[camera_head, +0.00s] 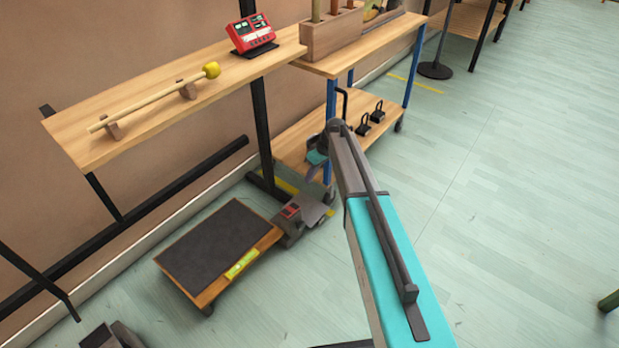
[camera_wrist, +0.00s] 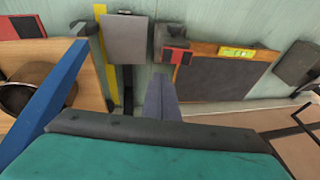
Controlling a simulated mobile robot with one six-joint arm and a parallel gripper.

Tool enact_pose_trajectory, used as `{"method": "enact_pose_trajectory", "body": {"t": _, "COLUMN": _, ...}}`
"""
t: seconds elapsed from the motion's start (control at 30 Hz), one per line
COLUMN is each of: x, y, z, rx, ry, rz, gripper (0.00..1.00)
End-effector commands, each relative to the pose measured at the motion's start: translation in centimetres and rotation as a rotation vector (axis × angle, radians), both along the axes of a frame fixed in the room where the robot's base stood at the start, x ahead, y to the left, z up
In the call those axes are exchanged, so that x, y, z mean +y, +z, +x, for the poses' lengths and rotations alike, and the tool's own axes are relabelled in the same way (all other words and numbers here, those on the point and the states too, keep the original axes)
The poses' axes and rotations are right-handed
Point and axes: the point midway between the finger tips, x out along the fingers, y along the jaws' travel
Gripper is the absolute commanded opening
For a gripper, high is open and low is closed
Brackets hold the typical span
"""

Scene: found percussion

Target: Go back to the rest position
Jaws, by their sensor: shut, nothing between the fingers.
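My gripper shows in the wrist view as two grey-violet fingers (camera_wrist: 161,97) pressed together, with nothing between them. They point toward the floor area between the low platform and the wheeled cart. In the head view my arm reaches forward over the floor and its wrist bends down beside the cart.
A wall shelf (camera_head: 75,128) holds a yellow-headed mallet (camera_head: 211,70) on rests and a red device (camera_head: 251,34). A blue-legged cart (camera_head: 386,42) stands close to my wrist. A dark-topped low platform (camera_head: 215,245) lies below.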

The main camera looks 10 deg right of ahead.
Motion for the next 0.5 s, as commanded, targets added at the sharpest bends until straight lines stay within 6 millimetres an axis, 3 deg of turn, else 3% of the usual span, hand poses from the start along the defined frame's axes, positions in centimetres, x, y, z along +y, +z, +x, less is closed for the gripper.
{"method": "enact_pose_trajectory", "body": {"t": 0.5, "x": 0.1, "y": 1.0, "z": -0.4, "rx": 0.009, "ry": 0.001, "rz": 0.0, "gripper": 0.0}}
